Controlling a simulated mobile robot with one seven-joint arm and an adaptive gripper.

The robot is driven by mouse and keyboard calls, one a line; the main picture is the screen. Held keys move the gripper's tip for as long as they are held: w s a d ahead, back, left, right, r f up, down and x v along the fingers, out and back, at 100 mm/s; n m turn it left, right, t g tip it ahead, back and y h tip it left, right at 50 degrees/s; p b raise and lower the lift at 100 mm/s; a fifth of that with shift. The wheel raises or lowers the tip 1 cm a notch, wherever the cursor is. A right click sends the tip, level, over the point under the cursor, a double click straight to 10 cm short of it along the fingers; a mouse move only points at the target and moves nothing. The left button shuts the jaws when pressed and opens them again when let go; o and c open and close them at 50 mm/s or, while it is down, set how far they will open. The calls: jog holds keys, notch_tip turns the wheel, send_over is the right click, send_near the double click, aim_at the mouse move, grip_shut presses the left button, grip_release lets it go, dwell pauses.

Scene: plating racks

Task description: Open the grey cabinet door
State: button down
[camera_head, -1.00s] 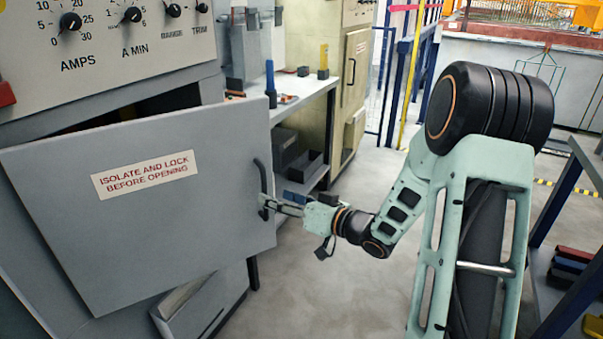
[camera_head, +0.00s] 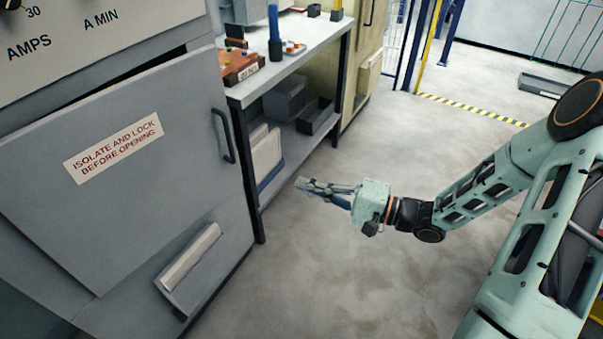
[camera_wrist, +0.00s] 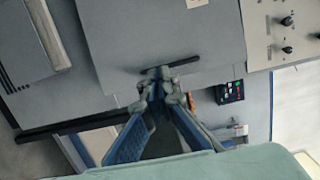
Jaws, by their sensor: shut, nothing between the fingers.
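The grey cabinet door (camera_head: 100,205) fills the left of the head view, with a white warning label (camera_head: 114,148) on it. It stands a little ajar, with a narrow dark gap along its top edge. Its black bar handle (camera_head: 223,136) is near the right edge. My gripper (camera_head: 303,184) is shut and empty, in the air to the right of the handle and clearly apart from it. In the wrist view the door (camera_wrist: 150,30) and handle (camera_wrist: 172,64) lie beyond the closed fingertips (camera_wrist: 160,76). The cabinet's inside is hidden.
A workbench (camera_head: 305,60) with a lower shelf stands behind and right of the door, holding small items. A grey bin with a pale panel (camera_head: 190,260) is at the cabinet's lower front. The floor (camera_head: 300,275) around and below my gripper is clear.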

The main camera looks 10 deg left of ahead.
jog(key=x, duration=0.9)
jog(key=shift+b, duration=0.4)
jog(key=shift+d, duration=0.2)
dwell(1.1)
